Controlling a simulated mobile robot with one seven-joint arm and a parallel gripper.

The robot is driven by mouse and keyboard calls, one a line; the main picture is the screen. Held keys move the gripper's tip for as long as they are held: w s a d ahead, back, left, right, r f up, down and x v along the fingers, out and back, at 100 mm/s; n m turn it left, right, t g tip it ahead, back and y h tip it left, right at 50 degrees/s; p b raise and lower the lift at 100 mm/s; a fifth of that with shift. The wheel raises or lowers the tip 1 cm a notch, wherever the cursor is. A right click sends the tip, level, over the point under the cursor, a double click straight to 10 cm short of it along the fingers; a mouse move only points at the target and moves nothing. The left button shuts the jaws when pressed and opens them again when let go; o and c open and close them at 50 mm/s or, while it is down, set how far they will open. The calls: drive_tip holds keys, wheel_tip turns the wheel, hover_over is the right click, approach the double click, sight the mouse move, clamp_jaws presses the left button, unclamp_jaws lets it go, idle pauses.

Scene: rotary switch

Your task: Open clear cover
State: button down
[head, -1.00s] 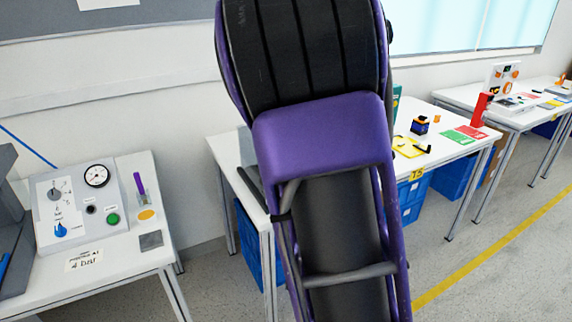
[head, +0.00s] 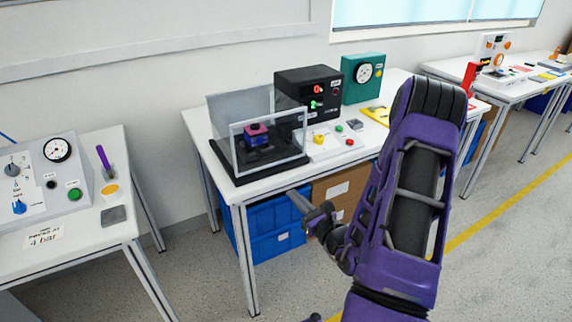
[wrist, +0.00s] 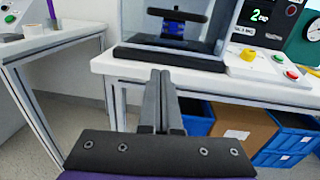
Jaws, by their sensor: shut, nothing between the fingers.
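The clear cover (head: 282,143) is a see-through box with pale edges on a black base (head: 226,169), at the left end of the middle table. A purple and dark part (head: 256,134) sits inside it. In the wrist view the cover's front (wrist: 205,42) and black base (wrist: 200,60) are straight ahead, with the dark part (wrist: 178,28) behind the panel. My gripper (head: 298,199) is in front of and below the table edge, apart from the cover. In the wrist view my gripper (wrist: 161,78) has its fingers together, with nothing between them.
A white button panel (head: 335,141) lies beside the cover. A left table (head: 75,235) holds a gauge panel. Blue bins (head: 275,230) are under the middle table.

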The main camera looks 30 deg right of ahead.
drive_tip(key=w+d+r+m+h, duration=0.1)
drive_tip(key=w+r, duration=0.3)
drive_tip(key=w, duration=0.6)
drive_tip(key=shift+r+t+b, duration=0.3)
drive_tip(key=shift+r+b, duration=0.05)
drive_tip(key=shift+r, duration=0.05)
drive_tip(key=shift+s+r+p, duration=0.2)
drive_tip(key=shift+r+p, duration=0.65)
drive_tip(key=shift+p, duration=0.1)
